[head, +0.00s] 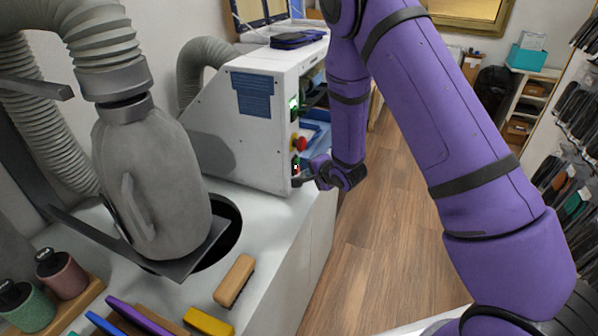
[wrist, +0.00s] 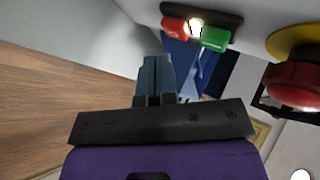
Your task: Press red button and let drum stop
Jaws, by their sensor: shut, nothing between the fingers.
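The white machine (head: 255,130) stands on the counter with controls on its right-hand face. In the wrist view a small dark panel carries a red button (wrist: 174,27) and a green button (wrist: 214,39), with a bright white light between them. My gripper (wrist: 157,62) is shut and empty, its fingertips close to the red button. I cannot tell whether they touch it. In the head view my gripper (head: 299,181) is at the lower switch panel (head: 295,166) of the machine. I cannot make out a drum.
A red mushroom knob on a yellow base (wrist: 295,85) is right of the panel; in the head view this knob (head: 299,143) sits above my gripper. Another lit green switch (head: 293,104) is higher. Brushes (head: 235,280) and a grey hose with a bulky nozzle (head: 150,170) occupy the left.

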